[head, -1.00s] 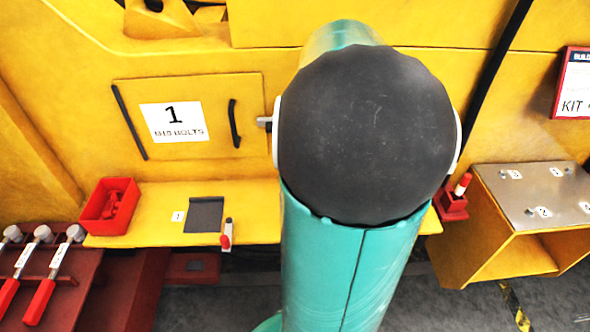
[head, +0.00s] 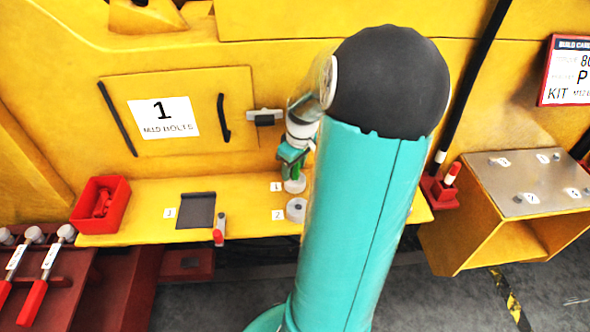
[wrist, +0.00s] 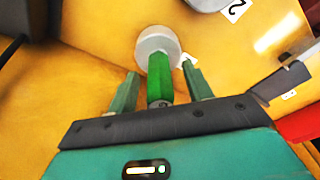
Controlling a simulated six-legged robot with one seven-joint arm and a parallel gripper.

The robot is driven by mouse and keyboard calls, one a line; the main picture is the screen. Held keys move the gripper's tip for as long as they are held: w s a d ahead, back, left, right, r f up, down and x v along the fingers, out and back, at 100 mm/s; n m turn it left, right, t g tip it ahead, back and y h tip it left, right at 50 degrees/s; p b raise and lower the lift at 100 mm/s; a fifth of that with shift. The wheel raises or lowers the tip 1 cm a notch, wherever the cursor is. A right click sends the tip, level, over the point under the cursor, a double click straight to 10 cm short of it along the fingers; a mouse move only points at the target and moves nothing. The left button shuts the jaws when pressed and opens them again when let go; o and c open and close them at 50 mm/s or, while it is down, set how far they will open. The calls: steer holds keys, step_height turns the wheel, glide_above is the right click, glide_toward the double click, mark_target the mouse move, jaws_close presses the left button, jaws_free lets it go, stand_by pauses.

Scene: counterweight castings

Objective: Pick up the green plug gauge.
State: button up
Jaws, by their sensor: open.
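The green plug gauge (wrist: 160,78) shows in the wrist view as a green handle standing on a round grey base. It lies between the two fingers of my gripper (wrist: 160,70), with a visible gap to each finger. My gripper is open. In the head view my gripper (head: 291,157) is over the yellow shelf, at the gauge's grey base (head: 295,186), beside label 1. The gauge's handle is mostly hidden there by my gripper and arm.
A grey ring (head: 296,210) sits by label 2 on the yellow shelf (head: 250,190). A dark grey mat (head: 197,211), a red-tipped tool (head: 219,229) and a red bin (head: 102,205) are to the left. A steel-topped yellow stand (head: 525,185) is at right.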

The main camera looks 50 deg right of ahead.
steer(key=shift+c, duration=0.4)
jaws_close()
